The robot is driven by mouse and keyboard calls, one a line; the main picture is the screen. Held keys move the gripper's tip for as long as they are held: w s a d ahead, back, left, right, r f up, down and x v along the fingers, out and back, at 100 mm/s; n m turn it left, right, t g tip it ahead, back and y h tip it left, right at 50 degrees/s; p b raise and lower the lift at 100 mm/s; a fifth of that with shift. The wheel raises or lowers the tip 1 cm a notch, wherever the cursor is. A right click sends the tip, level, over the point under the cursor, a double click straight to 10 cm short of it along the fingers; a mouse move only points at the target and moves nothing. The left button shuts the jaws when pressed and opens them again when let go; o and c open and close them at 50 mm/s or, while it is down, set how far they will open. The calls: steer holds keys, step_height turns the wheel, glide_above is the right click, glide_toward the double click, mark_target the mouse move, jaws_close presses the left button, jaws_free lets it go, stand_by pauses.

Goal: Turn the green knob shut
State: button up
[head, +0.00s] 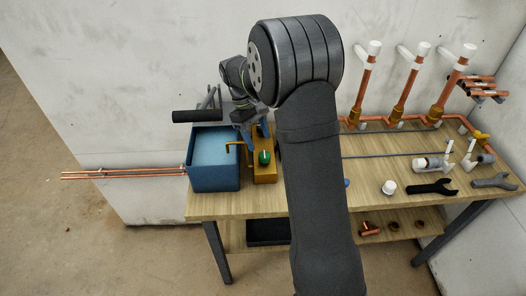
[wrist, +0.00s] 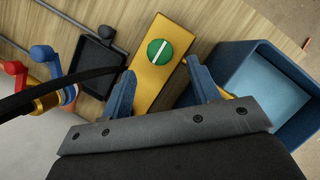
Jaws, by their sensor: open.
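The green knob (head: 264,157) sits on top of a yellow block (head: 265,176) on the bench, just right of the blue bin. In the wrist view the green knob (wrist: 159,52) is round with a pale stripe across its face, lying diagonally. The yellow block (wrist: 148,88) runs down between my fingers. My gripper (wrist: 162,86) is open, with one blue finger on each side of the block and the knob beyond the fingertips. Nothing is between the fingers but the block below; I cannot tell whether they touch it. In the head view my gripper (head: 243,118) is behind the knob, partly hidden.
The blue bin (head: 213,178) stands close on the left. The wrist view shows a black tray (wrist: 94,68) and red (wrist: 14,68) and blue (wrist: 42,54) handles nearby.

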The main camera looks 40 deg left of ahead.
mark_target(264, 154)
steer(key=x, duration=0.5)
steer(key=shift+d+f, duration=0.15)
steer(key=shift+f, duration=0.2)
steer(key=c, duration=1)
